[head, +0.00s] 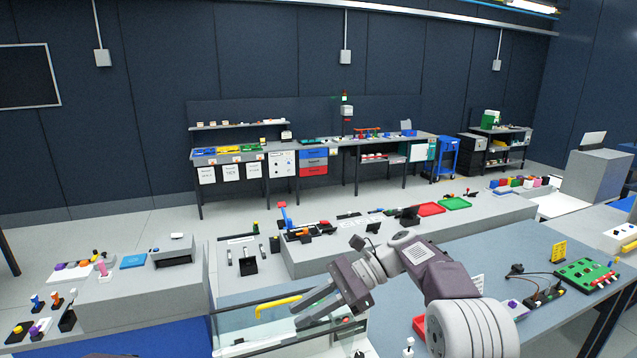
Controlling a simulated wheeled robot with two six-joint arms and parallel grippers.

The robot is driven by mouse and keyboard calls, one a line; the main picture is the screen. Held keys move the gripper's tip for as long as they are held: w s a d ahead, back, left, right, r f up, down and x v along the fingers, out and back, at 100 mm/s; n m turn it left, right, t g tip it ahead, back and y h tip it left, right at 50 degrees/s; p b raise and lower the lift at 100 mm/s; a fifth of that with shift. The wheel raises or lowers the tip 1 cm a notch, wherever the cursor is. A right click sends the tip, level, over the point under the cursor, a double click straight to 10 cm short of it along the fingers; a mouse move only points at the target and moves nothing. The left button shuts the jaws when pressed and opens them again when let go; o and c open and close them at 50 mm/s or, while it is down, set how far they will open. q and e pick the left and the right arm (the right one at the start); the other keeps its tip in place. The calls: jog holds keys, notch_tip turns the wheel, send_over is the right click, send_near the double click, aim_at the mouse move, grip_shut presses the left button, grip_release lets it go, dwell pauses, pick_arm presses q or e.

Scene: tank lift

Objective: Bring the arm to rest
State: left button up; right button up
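My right arm comes in from the lower right. Its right gripper (304,315) points down and to the left over a clear-walled tank (235,335) at the bottom centre. Its two grey fingers look apart, with nothing seen between them. A yellow bent handle (278,305) is at the tank, just left of the fingers; I cannot tell whether they touch it, but a gap seems to show. My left gripper is not in view.
A blue-grey bench (520,255) at right carries a green board (586,274) and cabled parts. A grey counter (150,296) at left holds small items. A low grey block (330,255) stands behind the tank. Workbenches line the back wall, with open floor before them.

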jog(key=s+d+f+t+h+b, duration=0.1)
jog(key=s+d+f+h+b, duration=0.1)
jog(key=s+f+b, duration=0.4)
jog(key=s+d+f+h+b, duration=0.2)
jog(key=f+b, duration=0.1)
jog(key=f, duration=0.6)
jog(key=s+d+f+t+h+b, duration=0.1)
jog(key=s+d+f+b, duration=0.1)
jog(key=s+f+b, duration=0.4)
jog(key=s+d+f+n+t+h, duration=0.1)
jog(key=s+d+f+n+h, duration=0.1)
jog(key=d+f+n, duration=0.4)
jog(key=s+d+f+n+t+h+b, duration=0.1)
jog(key=s+d+f+n+t+h, duration=0.1)
jog(key=d+f+n+h, duration=0.3)
jog(key=d+f+n, duration=0.1)
jog(key=d+f, duration=0.2)
jog(key=f, duration=0.3)
jog(key=shift+d+n, duration=0.2)
jog(key=shift+n, duration=0.1)
jog(key=shift+s, duration=0.3)
jog(key=shift+w, duration=0.1)
